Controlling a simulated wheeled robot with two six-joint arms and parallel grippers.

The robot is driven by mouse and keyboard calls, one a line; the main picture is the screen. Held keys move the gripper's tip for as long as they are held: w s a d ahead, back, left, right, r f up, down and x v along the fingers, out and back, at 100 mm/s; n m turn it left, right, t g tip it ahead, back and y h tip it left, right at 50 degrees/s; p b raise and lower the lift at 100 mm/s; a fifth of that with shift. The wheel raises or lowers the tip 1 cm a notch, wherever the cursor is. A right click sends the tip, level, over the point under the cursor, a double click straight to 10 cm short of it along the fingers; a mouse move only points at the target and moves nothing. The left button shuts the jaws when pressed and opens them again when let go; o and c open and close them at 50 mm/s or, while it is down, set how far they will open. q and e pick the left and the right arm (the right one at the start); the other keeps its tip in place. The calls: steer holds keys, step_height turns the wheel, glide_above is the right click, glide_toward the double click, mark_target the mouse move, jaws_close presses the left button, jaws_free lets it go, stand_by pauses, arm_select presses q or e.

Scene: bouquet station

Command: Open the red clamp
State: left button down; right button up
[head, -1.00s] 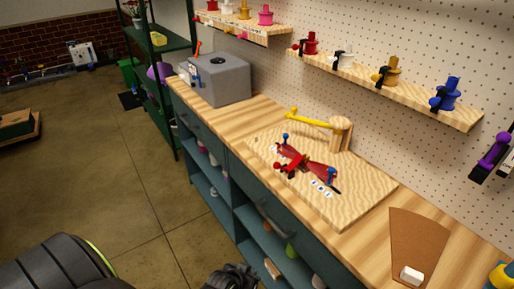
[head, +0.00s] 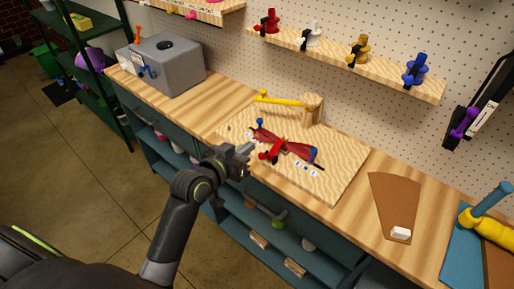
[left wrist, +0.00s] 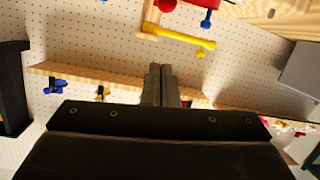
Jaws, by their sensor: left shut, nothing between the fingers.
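The red clamp (head: 290,147) lies on a pale wooden board on the workbench, with a blue knob at each end and a brighter red lever (head: 270,152) at its near left side. Part of the red clamp also shows at the top edge of the left wrist view (left wrist: 168,5); the rest is cut off there. My left gripper (head: 246,149) is left of the clamp by the board's near left edge, apart from it. Its fingers are together and empty in the left wrist view (left wrist: 161,86). My right gripper is out of view.
A yellow arm (head: 280,99) on a wooden post (head: 313,109) stands behind the clamp. A grey box (head: 165,65) is at the far left of the bench. A brown sheet (head: 394,200) with a white block lies to the right. A shelf of coloured spools (head: 350,65) hangs above.

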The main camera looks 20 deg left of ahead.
mark_target(259, 156)
arm_select(q)
steer(key=w+f, duration=0.1)
steer(key=w, duration=0.1)
steer(key=w+d+f+p, duration=0.2)
steer(key=w+f, duration=0.1)
steer(key=shift+w, duration=0.3)
steer(key=shift+s+a+f, duration=0.1)
steer(key=shift+s+f, duration=0.35)
steer(key=shift+f, duration=0.1)
steer(key=shift+f, duration=0.1)
